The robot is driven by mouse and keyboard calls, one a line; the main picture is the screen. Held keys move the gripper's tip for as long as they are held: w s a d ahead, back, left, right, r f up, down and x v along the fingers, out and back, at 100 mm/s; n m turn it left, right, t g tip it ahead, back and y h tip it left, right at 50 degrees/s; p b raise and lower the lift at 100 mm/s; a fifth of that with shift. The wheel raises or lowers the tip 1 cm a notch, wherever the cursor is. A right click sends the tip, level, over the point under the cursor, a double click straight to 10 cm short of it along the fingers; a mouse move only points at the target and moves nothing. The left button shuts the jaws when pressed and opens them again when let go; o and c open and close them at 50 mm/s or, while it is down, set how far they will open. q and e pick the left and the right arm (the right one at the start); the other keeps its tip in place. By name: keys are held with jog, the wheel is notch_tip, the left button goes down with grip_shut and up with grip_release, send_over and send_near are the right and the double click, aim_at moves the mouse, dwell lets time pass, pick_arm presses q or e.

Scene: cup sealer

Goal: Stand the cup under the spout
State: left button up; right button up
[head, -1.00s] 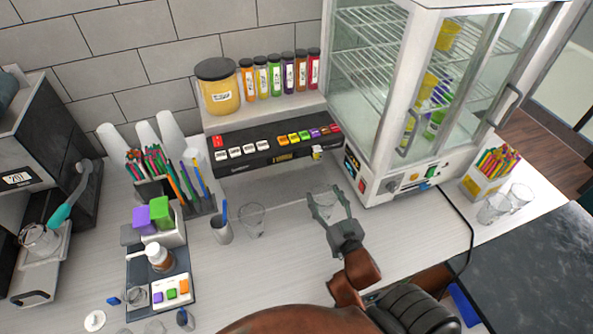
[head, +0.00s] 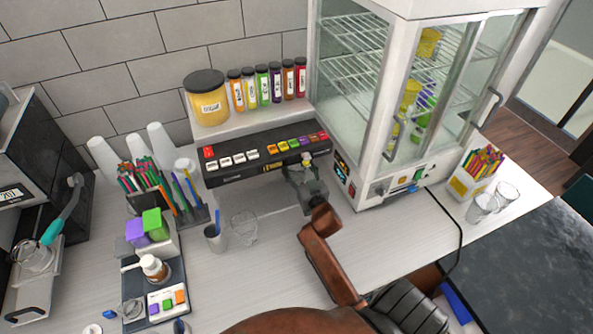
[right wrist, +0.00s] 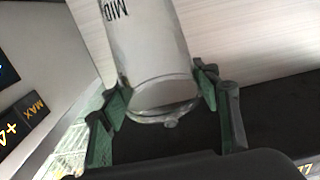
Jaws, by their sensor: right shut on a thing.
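The cup (right wrist: 150,55) is clear and sits between the two green-padded fingers of my right gripper (right wrist: 162,98) in the right wrist view. The gripper is shut on it. Letters reading "MID" show at its upper part; I cannot tell whether they are on the cup or behind it. In the head view my right gripper (head: 303,178) is just below the right end of the black dispenser panel (head: 262,160), close to the small spout (head: 307,158). There the gripper mostly hides the cup, and I cannot tell whether it touches the counter. My left gripper is out of view.
A glass cabinet (head: 350,110) stands close to the right of my gripper. Another clear glass (head: 245,228) and a grey cup (head: 214,237) stand to the left. Ingredient jars (head: 276,83) line the shelf above the panel. The counter in front (head: 260,275) is clear.

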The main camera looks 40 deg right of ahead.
aim_at(300, 177)
jog(key=shift+f, duration=1.65)
jog(key=o, duration=0.7)
jog(key=shift+o, duration=0.2)
jog(key=shift+s+a+r, duration=0.1)
jog(key=shift+s+r, duration=0.05)
jog(key=shift+s, duration=0.05)
jog(key=b+v, duration=0.1)
jog(key=v, duration=1)
jog(key=shift+s, duration=0.3)
